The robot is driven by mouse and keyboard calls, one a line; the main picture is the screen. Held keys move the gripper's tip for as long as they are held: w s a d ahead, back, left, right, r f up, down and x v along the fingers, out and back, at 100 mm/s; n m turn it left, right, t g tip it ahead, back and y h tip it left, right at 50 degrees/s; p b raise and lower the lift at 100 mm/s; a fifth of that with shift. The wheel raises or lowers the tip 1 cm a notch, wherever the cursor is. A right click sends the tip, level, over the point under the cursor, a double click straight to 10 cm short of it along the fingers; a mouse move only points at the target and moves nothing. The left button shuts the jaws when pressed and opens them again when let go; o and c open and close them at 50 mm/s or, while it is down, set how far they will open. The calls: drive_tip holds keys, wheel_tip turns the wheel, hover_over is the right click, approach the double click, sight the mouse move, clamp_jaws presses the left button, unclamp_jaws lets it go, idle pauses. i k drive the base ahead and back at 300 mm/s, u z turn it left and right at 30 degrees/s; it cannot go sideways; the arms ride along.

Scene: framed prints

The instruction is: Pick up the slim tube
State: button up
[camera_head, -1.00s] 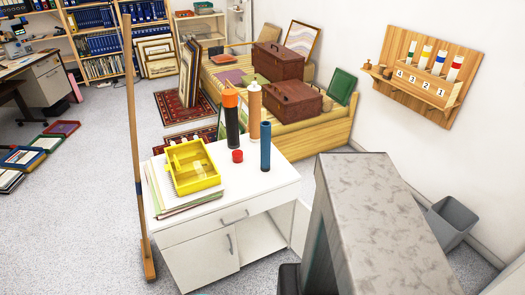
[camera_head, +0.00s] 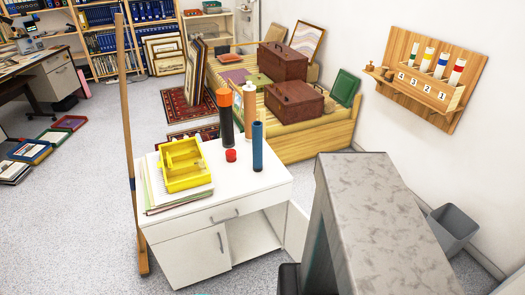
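Several upright tubes stand on the white cabinet (camera_head: 222,202). A slim blue tube (camera_head: 257,147) stands at the right. A black tube with an orange top (camera_head: 226,122) stands behind and left of it. I cannot tell for certain which one is the slim tube. A small red cap-like piece (camera_head: 231,155) sits between the black and blue tubes.
A yellow open box (camera_head: 184,166) sits on papers at the cabinet's left. A wooden pole (camera_head: 131,180) stands left of the cabinet. A wall rack (camera_head: 430,80) holds several short tubes. A grey bin (camera_head: 452,230) is at right. The cabinet's front right corner is bare.

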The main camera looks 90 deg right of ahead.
sight(257, 148)
drive_tip(key=u, duration=0.1)
drive_tip(key=k, duration=0.85)
drive_tip(key=z, duration=0.6)
